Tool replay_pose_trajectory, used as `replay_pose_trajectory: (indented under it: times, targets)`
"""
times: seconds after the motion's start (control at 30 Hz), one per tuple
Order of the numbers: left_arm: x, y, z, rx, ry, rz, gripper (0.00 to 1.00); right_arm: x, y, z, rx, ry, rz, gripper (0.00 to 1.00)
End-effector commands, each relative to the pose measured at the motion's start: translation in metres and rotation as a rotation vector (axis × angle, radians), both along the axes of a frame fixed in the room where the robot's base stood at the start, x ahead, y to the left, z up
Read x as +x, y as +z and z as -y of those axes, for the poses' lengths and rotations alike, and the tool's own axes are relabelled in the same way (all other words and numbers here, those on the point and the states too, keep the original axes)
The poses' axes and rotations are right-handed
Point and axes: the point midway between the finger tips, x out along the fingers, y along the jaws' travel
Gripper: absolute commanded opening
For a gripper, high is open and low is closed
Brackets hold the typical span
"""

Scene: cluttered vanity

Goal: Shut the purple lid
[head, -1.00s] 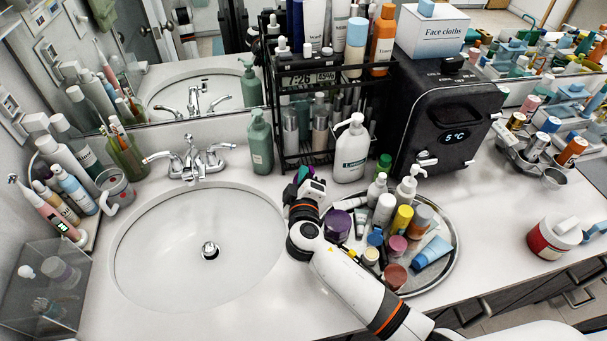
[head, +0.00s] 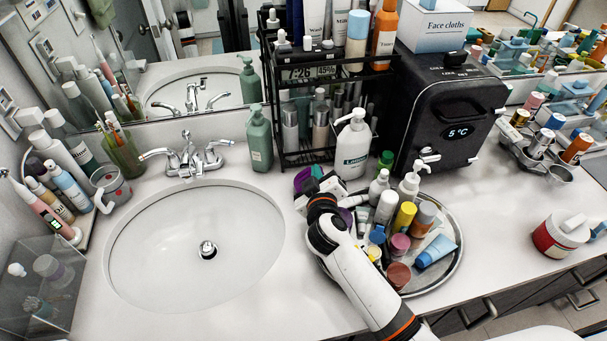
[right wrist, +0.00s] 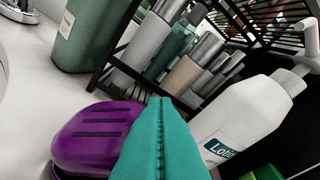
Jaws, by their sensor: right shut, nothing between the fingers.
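The purple lid (right wrist: 105,137), rounded with dark slots, shows at lower left in the right wrist view. In the head view it is a small purple patch (head: 301,180) between the basin and the black rack, partly hidden by my right arm. What it belongs to is mostly hidden. My right gripper (right wrist: 160,103) has teal fingers pressed together with a seam between them and nothing held. In the wrist view the fingers overlap the lid's right edge; I cannot tell whether they touch. In the head view the teal fingertips (head: 316,171) are just right of the lid. My left gripper is out of view.
A white lotion pump bottle (head: 353,146) stands close on the right, with the black rack (head: 320,158) behind. A green pump bottle (head: 259,140) is behind left. A crowded round tray (head: 447,275) lies under and right of my arm. The basin (head: 150,250) is left.

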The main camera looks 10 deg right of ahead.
Motion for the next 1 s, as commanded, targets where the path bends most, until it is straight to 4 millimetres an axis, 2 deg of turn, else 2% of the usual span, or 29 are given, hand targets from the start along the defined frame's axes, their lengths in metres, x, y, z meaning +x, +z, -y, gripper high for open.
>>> replay_pose_trajectory:
  times: [0.2,0.5,1.0]
  targets:
    - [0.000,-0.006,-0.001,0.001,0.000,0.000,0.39,0.000,-0.011,0.012,0.178,-0.001,0.000,0.00]
    - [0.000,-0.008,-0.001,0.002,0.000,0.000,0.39,0.000,-0.022,0.022,0.344,-0.001,0.001,0.00]
    - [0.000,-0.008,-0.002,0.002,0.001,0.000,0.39,0.000,-0.026,0.024,0.410,0.000,0.001,0.00]
